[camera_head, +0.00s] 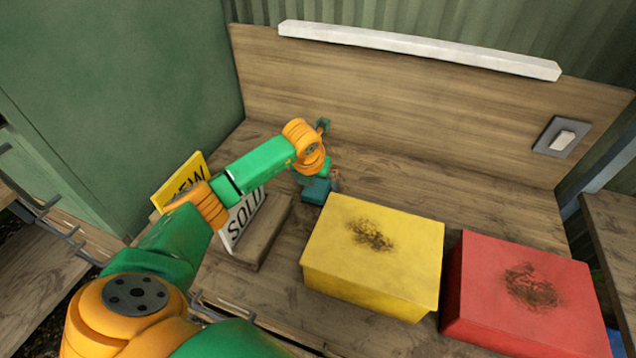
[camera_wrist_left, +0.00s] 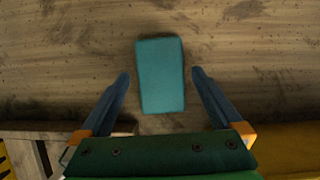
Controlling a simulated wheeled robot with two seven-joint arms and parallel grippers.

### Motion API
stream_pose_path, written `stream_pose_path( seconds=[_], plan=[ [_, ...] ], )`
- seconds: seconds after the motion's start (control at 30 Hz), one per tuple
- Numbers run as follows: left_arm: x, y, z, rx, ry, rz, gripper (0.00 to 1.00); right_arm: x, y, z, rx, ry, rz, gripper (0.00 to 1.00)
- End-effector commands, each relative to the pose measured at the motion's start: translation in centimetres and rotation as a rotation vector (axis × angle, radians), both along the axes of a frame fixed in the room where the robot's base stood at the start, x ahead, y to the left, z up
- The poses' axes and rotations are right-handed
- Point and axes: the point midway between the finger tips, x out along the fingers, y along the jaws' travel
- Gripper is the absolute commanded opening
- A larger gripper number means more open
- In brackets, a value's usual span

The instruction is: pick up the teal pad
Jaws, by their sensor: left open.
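The teal pad (camera_wrist_left: 160,76) lies flat on the wooden surface in the left wrist view, a plain upright rectangle. My left gripper (camera_wrist_left: 160,84) is open, with one finger on each side of the pad and a gap on both sides. I cannot tell how high the fingertips are above the surface. In the head view the pad (camera_head: 316,191) shows partly below my left gripper (camera_head: 325,180), behind the yellow box. My right gripper is not in view.
A yellow box (camera_head: 372,254) stands close in front of the pad, with a red box (camera_head: 525,295) to its right. A wooden holder (camera_head: 262,234) with a SOLD sign (camera_head: 242,218) and a yellow sign (camera_head: 178,178) stands at left. A wooden back panel (camera_head: 400,105) rises behind.

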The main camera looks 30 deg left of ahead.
Motion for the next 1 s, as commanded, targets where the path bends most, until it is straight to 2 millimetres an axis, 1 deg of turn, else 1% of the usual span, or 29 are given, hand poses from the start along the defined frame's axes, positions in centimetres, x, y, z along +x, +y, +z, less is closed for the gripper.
stream_pose_path(
  seconds=[0.7,0.93,0.97,1.0],
  plan=[
    [0.08,0.03,-0.75,0.001,-0.001,-0.001,1.0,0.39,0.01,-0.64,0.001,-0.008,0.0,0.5],
    [0.08,0.03,-0.7,0.001,-0.001,-0.001,1.0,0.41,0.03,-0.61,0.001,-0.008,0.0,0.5],
    [0.08,0.03,-0.7,0.001,-0.001,-0.001,0.97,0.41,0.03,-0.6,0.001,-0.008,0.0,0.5],
    [0.08,0.03,-0.7,0.001,-0.001,-0.001,0.86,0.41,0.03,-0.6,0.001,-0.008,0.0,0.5]
  ],
)
